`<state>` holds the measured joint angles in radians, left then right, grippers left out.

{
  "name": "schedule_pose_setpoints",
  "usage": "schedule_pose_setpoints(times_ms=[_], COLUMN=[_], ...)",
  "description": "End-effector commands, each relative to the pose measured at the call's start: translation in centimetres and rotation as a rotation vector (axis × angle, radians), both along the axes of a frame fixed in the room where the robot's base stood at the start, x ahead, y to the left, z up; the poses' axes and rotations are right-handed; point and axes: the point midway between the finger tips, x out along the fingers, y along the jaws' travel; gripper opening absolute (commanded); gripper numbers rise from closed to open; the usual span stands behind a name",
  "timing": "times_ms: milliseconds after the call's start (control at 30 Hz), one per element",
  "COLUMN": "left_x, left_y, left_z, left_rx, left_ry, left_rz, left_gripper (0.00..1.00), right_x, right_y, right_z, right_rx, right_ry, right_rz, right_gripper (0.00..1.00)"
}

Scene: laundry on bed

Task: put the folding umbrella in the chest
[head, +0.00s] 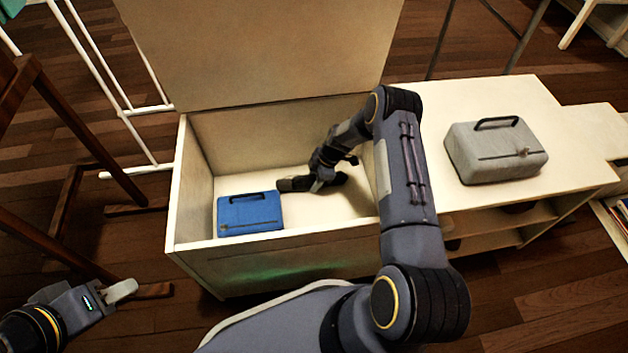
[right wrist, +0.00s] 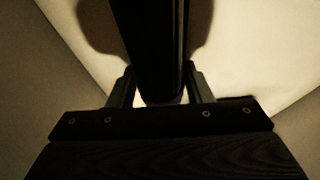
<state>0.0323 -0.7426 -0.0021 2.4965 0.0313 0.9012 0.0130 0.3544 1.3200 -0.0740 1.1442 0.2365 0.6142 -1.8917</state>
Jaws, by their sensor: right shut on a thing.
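The open cream chest (head: 190,243) stands in the middle of the head view with its lid raised at the back. My right gripper (head: 316,184) reaches down inside it and is shut on the dark folding umbrella (head: 296,184), low over the chest floor. In the right wrist view the umbrella (right wrist: 155,45) is a dark cylinder between the two fingers (right wrist: 158,88). I cannot tell whether it touches the floor. My left gripper (head: 120,291) is outside the chest at the lower left; its opening is unclear.
A blue case (head: 249,213) lies in the chest's front left. A grey case (head: 495,150) stands on the cream bench (head: 475,100) at right. A white rack (head: 95,60) and dark wooden frame (head: 85,135) stand at left. The chest floor's right front is partly hidden by my arm.

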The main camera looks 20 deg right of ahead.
Motion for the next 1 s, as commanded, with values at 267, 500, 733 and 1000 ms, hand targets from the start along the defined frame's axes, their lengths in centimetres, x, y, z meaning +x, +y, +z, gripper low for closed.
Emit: schedule_pose_setpoints(times_ms=[267,500,733,1000], left_x=[0.0,0.0,0.0,0.0], left_y=[0.0,0.0,0.0,0.0], left_z=[-0.4,-0.2,0.1,1.9], left_rx=[0.0,0.0,0.0,0.0], left_ry=[0.0,0.0,0.0,0.0], left_rz=[0.0,0.0,0.0,0.0], left_gripper=[0.36,0.36,0.36,0.36], right_x=[0.0,0.0,0.0,-0.3], right_y=[0.0,0.0,0.0,-1.5], right_z=[-0.2,-0.1,0.2,4.0], right_rx=[0.0,0.0,0.0,-0.001], right_ry=[0.0,0.0,0.0,-0.001], right_rz=[0.0,0.0,0.0,-0.003], right_gripper=[0.47,0.67,0.67,0.67])
